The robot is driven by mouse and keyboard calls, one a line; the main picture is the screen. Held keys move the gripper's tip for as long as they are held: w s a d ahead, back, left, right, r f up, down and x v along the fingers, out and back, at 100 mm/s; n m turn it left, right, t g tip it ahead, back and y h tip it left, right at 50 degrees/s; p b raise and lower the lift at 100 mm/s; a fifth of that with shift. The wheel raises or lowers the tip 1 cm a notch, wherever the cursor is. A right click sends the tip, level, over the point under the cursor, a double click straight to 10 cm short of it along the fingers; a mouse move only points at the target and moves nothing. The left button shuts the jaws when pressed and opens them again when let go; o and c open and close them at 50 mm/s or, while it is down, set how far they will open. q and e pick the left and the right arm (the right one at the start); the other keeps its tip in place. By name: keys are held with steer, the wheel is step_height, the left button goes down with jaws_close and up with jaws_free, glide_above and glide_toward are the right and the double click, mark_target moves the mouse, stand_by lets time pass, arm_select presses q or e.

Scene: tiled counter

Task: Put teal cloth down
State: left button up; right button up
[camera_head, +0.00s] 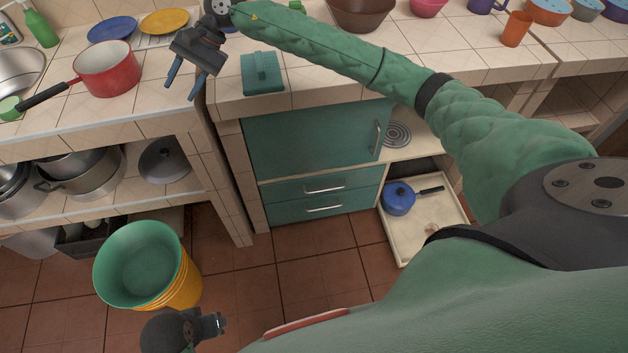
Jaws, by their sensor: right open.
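The teal cloth (262,73), folded into a small flat square, lies on the tiled counter (330,75) near its front edge, above the teal cabinet. My right gripper (181,90) is open and empty, with its two blue fingers pointing down over the gap between the two counters. It is to the left of the cloth and apart from it. A dark part of my own body shows at the bottom edge, but no left gripper fingers can be seen.
A red pan (106,70) stands on the left counter, with a blue plate (112,29) and a yellow plate (164,21) behind it. A brown bowl (362,12) and an orange cup (516,29) stand on the right counter. Stacked buckets (140,262) stand on the floor.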

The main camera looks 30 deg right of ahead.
steer(key=s+a+r+m+t+y, duration=0.2)
steer(key=s+a+m+y, duration=0.2)
steer(key=a+m+y, duration=0.15)
steer(key=s+a+r+m+t+y, duration=0.1)
steer(key=s+a+r+m+y, duration=0.2)
steer(key=a+m+y, duration=0.3)
steer(key=d+f+m+t+h, duration=0.2)
steer(key=d+m+t+h, duration=0.25)
steer(key=m+t, duration=0.7)
steer(key=d+f+m+t+h, duration=0.35)
steer(key=d+m+t, duration=0.25)
steer(key=m, duration=1)
steer(key=s+d+f+m+g+h, duration=0.25)
steer(key=d+f+m+h, duration=0.2)
steer(key=f+m, duration=0.3)
steer(key=s+d+f+m+g+h, duration=0.2)
steer(key=s+d+f+m+h, duration=0.15)
steer(key=f+m+h, duration=0.35)
steer(key=s+d+f+m+g, duration=0.1)
steer(key=s+f+m+g, duration=0.2)
steer(key=s, duration=0.6)
steer(key=s+d+f+m+g, duration=0.1)
steer(key=s+f+m+g, duration=0.3)
steer(key=s+f, duration=0.4)
steer(key=s+d+f+m+g, duration=0.2)
steer(key=s+f+g, duration=0.3)
steer(key=s, duration=0.7)
steer(key=shift+f+m+g+y, duration=0.3)
steer(key=shift+f+m, duration=0.15)
steer(key=shift+m, duration=0.2)
